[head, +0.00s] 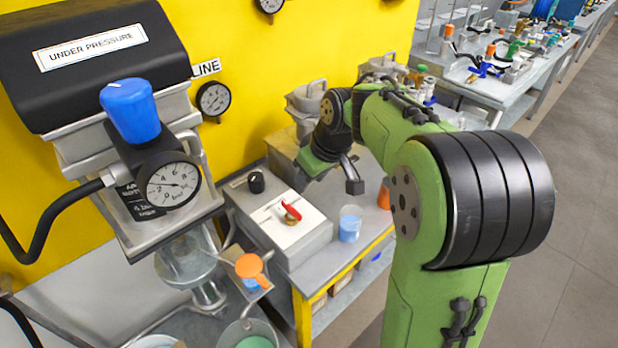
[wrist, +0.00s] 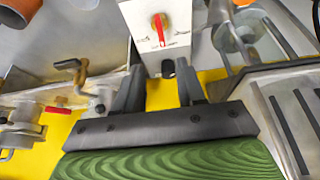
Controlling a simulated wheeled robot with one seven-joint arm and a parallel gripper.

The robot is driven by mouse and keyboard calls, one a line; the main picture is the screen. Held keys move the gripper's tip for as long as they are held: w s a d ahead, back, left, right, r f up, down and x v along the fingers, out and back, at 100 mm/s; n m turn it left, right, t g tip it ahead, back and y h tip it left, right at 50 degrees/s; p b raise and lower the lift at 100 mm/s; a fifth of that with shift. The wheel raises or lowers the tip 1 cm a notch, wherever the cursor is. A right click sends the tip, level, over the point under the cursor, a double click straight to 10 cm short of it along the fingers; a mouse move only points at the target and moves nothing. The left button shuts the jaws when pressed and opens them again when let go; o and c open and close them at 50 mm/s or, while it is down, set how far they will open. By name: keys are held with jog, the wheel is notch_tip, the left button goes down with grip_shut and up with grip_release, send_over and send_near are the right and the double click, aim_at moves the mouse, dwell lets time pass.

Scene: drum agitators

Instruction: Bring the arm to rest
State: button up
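My gripper (head: 352,174) is at the end of my green and black arm, held above the grey bench beside the yellow panel. In the wrist view my gripper (wrist: 161,95) shows its two dark fingers spread apart with nothing between them. Beyond the fingertips is a white-topped control box (wrist: 175,45) with a red-handled switch (wrist: 160,28). In the head view the control box (head: 285,232) stands left of and below my gripper, with the red handle (head: 290,211) on top. My gripper appears apart from the box.
A beaker of blue liquid (head: 350,224) and an orange container (head: 384,196) stand on the bench below my gripper. A gauge with a blue cap (head: 130,110) hangs at left. Cluttered benches (head: 500,85) stand at back right. Grey floor (head: 560,190) is clear at right.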

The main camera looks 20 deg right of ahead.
jog(key=s+a+r+m+h+p, duration=0.1)
jog(key=s+r+m, duration=0.1)
jog(key=s, duration=1)
jog(key=s+a+r+m+t+p, duration=0.1)
jog(key=s+r+m, duration=0.1)
jog(key=s, duration=1)
jog(key=shift+s+a+h, duration=0.2)
jog(key=shift+a+h, duration=0.15)
jog(key=shift+h, duration=0.05)
